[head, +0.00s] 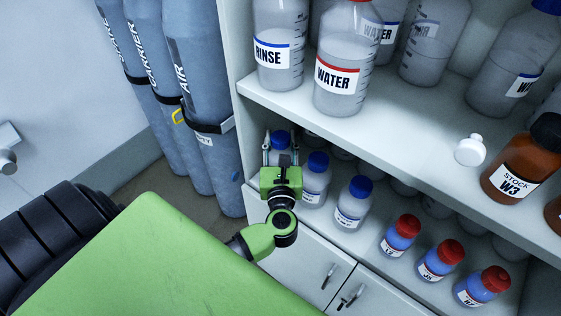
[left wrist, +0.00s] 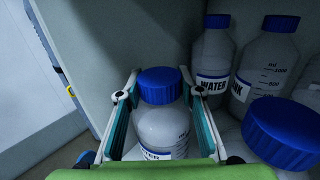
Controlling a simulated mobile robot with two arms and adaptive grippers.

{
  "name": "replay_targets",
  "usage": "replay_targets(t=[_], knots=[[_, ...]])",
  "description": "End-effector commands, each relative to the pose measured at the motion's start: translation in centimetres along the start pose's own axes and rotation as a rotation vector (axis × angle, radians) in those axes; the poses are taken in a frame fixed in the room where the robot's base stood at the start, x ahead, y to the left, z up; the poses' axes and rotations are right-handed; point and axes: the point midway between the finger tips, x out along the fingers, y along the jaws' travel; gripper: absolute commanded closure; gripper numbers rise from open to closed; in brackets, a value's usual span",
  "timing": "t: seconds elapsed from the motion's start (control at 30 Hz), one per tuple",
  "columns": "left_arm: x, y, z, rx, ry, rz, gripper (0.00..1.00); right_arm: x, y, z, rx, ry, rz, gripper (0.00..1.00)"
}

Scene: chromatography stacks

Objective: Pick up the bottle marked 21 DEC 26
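A clear bottle with a blue cap (head: 280,139) stands at the left end of the lower shelf. In the left wrist view the same bottle (left wrist: 160,125) is upright, its label mostly hidden by my gripper's body. My left gripper (head: 280,148) is open, with one finger on each side of this bottle; any gaps look small. It also shows in the left wrist view (left wrist: 160,90). Other blue-capped bottles (head: 315,182) (head: 352,205) stand to the right on that shelf. I cannot read a date marked 21 DEC 26 on any bottle. My right gripper is not in view.
The upper shelf (head: 400,117) overhangs the lower one and holds rinse and water bottles. Several red-capped bottles (head: 438,262) stand at the lower shelf's right. The cabinet side wall (left wrist: 105,40) is close on the left. Gas cylinders (head: 195,90) stand outside it.

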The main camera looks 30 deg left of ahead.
Motion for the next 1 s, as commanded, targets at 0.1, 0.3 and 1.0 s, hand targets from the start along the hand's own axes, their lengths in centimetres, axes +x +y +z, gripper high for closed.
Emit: replay_targets(t=[0.1, 0.3, 1.0], knots=[[0.0, 0.0, 0.0, 0.0, 0.0, 0.0, 1.0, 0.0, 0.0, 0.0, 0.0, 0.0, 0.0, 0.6], [0.1, 0.0, 0.3, -0.001, -0.006, 0.001, 1.0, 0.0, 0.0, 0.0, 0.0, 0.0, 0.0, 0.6], [-0.7, 0.4, 4.2, -0.004, -0.006, 0.0, 1.0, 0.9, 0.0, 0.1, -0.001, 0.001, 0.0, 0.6]])
